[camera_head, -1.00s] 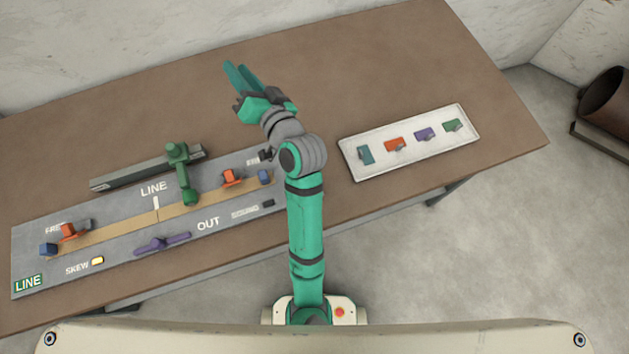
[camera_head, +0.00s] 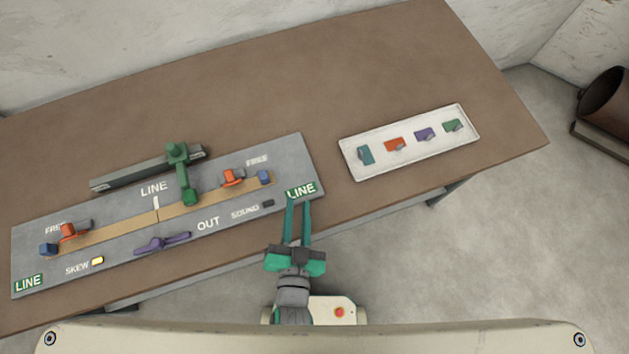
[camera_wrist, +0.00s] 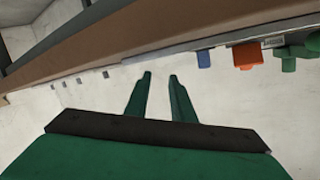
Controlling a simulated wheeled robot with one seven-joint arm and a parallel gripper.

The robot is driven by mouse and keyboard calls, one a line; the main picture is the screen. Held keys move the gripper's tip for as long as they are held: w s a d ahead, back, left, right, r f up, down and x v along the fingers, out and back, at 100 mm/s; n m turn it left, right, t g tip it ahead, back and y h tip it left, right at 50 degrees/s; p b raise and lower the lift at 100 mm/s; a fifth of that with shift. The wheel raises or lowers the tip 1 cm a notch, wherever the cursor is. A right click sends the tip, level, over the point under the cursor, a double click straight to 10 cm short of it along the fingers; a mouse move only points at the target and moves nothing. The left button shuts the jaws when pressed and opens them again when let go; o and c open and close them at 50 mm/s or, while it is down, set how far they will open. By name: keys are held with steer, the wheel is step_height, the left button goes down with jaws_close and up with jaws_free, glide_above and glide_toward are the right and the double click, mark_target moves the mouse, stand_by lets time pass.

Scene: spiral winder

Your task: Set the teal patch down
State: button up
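The teal patch (camera_head: 365,154) lies at the left end of the white tray (camera_head: 410,163) in the head view, with a small grey piece on it. My gripper (camera_head: 298,203) is in front of the right end of the grey panel, well to the left of the tray and apart from the patch. Its two teal fingers are apart with nothing between them. The wrist view also shows the empty, parted fingers (camera_wrist: 160,75). I cannot make out the teal patch in the wrist view.
The tray also holds an orange patch (camera_head: 395,144), a purple patch (camera_head: 424,134) and a green patch (camera_head: 453,125). The winder panel (camera_head: 290,155) carries a tan strip, orange clamps and a green arm (camera_head: 185,175). The brown table (camera_head: 300,90) is bare behind both.

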steer(key=s+d+r+n, duration=0.1)
steer(key=s+d+n, duration=0.3)
steer(key=s, duration=0.6)
steer(key=shift+r+n, duration=0.3)
